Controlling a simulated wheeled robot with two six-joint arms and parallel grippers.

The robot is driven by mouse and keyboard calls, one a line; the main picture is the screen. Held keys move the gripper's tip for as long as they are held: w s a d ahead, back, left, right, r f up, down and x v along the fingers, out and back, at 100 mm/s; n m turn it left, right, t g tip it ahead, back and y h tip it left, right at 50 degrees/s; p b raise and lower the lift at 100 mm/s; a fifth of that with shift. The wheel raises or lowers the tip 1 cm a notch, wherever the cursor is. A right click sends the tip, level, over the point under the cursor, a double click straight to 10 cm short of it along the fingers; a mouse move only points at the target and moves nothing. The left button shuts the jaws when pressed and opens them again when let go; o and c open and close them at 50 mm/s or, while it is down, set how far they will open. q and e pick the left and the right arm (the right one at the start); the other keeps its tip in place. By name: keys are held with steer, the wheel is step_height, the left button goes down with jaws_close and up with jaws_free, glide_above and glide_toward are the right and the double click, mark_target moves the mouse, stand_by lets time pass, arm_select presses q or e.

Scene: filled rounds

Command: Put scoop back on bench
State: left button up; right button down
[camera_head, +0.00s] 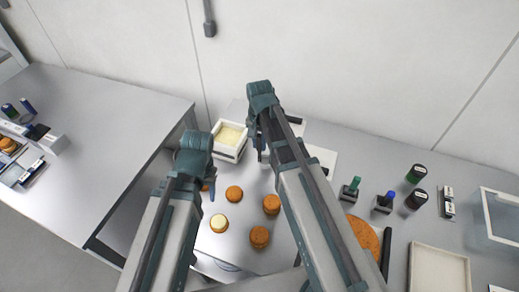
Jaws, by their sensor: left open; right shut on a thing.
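My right gripper (257,128) is shut above the bench, just right of the white tub. What it holds is mostly hidden by the gripper and arm; it appears to be the scoop, with only a small pale part showing below the fingers. My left gripper (208,172) is open, to the left and nearer, above the bench's left part by the rounds; its fingers are partly hidden. The white tub (231,138) holds a pale cream filling. The grey bench (322,265) runs below both grippers and to the right.
Several orange-brown rounds (271,204) lie on the bench, one with a pale top (219,223). A green stamp (350,189), a blue stamp (384,203), dark jars (416,198) and a beige tray (438,272) stand right. Another table (95,130) is at left, past a gap.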

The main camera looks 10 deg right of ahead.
arm_select(q)
steer(key=shift+f+b, duration=0.55)
steer(key=shift+f, duration=0.55)
arm_select(e)
steer(key=shift+f, duration=1.1)
arm_select(q)
steer(key=shift+f, duration=0.1)
arm_select(e)
steer(key=shift+f, duration=0.1)
steer(key=shift+f, duration=0.15)
steer(key=c, duration=0.7)
jaws_free()
steer(key=shift+r, duration=0.25)
